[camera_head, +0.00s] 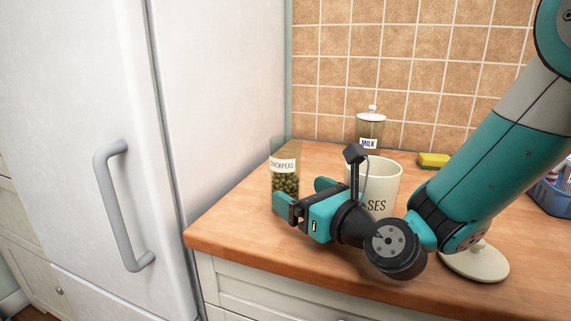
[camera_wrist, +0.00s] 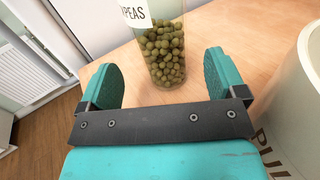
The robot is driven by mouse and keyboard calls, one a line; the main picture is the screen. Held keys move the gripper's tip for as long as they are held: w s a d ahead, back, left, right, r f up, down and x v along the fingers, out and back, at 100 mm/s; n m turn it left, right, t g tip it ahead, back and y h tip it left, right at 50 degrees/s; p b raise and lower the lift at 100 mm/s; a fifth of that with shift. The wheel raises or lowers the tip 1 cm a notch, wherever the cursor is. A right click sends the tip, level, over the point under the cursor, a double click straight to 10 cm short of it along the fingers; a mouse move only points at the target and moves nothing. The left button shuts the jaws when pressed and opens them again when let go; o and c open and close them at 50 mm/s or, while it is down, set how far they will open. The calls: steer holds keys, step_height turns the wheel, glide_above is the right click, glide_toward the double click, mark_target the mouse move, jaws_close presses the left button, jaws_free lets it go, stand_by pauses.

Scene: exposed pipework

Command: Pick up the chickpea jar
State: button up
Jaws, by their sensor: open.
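The chickpea jar (camera_head: 286,184) is a clear glass jar with a white "CHICKPEAS" label and greenish chickpeas in its lower part. It stands upright on the wooden counter near the fridge. My gripper (camera_head: 298,194) is open and empty, and it hides part of the jar's lower right side in the head view. In the wrist view the jar (camera_wrist: 164,52) stands ahead, between the directions of the two teal fingers of my gripper (camera_wrist: 161,80). Its base shows close to the gripper's dark crossbar. The jar's top is cut off in this view.
A large cream canister (camera_head: 384,182) stands close right of my gripper, its lid (camera_head: 475,264) lying on the counter (camera_head: 235,232). Behind are a milk jar (camera_head: 370,130) and a yellow sponge (camera_head: 433,160). The white fridge (camera_head: 225,90) borders the counter on the left. A blue container (camera_head: 553,190) is far right.

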mark_target(295, 186)
steer(key=p+x, duration=0.4)
steer(key=x, duration=0.1)
steer(key=shift+w+r, duration=0.15)
steer(key=shift+r, duration=0.2)
steer(key=shift+w+a+f, duration=0.1)
steer(key=shift+w+f, duration=0.1)
steer(key=shift+c, duration=0.5)
steer(key=shift+r, duration=0.1)
steer(key=c, duration=1.2)
